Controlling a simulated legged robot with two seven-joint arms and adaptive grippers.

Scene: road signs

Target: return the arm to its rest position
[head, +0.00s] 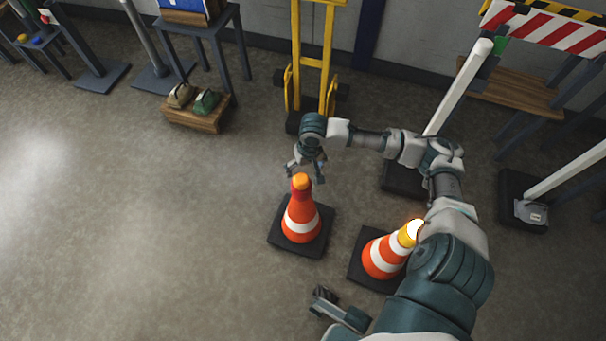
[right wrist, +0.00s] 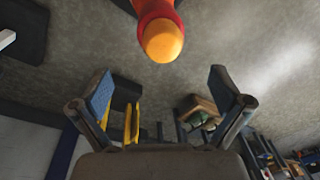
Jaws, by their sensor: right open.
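My right arm reaches from the lower right of the head view. Its right gripper (head: 306,171) is open and empty, close to the top of an orange and white cone (head: 301,218) with an orange tip. In the right wrist view the fingers (right wrist: 160,84) are spread, with the orange tip (right wrist: 161,40) beyond them and not clasped. The cone stands upright on a dark square base. What looks like my left gripper (head: 330,303) shows at the bottom of the head view, partly cut off; its jaw state is unclear.
A second cone (head: 380,257) with a bright yellow top stands right, partly behind my arm. A yellow hand truck (head: 325,62) stands at the back. Shoes sit on a wooden box (head: 198,118). White posts on dark bases stand at right. The left floor (head: 120,220) is clear.

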